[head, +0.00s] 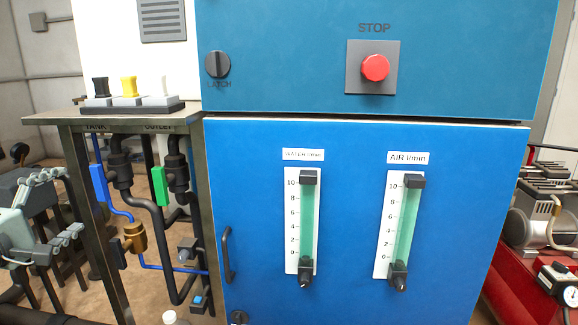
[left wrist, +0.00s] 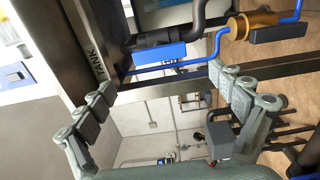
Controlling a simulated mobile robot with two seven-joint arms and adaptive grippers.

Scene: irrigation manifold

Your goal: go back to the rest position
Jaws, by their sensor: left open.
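My left gripper (head: 68,202) is at the left edge of the head view, beside the metal stand. Its grey-green fingers are spread apart with nothing between them. In the left wrist view the open fingers (left wrist: 160,82) point towards the stand's TANK-marked edge, with the blue valve handle (left wrist: 160,54) and brass fitting (left wrist: 252,24) beyond. My right gripper does not show in either view.
The metal stand (head: 110,119) carries dark pipes, a blue handle (head: 98,183), a green handle (head: 159,186) and a brass fitting (head: 135,237). The blue cabinet (head: 350,225) has two flow gauges and a red stop button (head: 375,67). A red compressor (head: 530,270) stands at right.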

